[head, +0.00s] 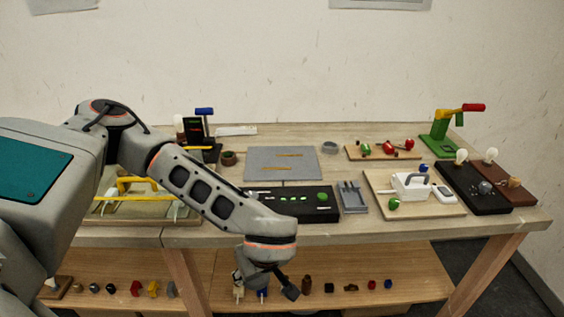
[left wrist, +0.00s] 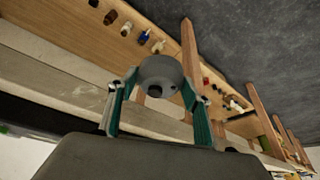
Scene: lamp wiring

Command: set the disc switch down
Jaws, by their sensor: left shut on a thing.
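My left gripper (head: 265,284) hangs in front of the table's near edge, below the tabletop level and in front of the lower shelf. In the left wrist view, the gripper (left wrist: 160,108) is shut on a round dark grey disc switch (left wrist: 159,71), held between its two green-padded fingers. A small hole shows in the disc's side. In the head view I cannot make out the disc clearly at the gripper. My right gripper is in neither view.
The wooden tabletop (head: 430,231) holds a grey mat (head: 262,160), a black tray (head: 314,213), a grey slotted holder (head: 352,197) and boards with parts. The lower shelf (head: 400,262) carries a row of small parts. Bare wood runs along the tabletop's front edge.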

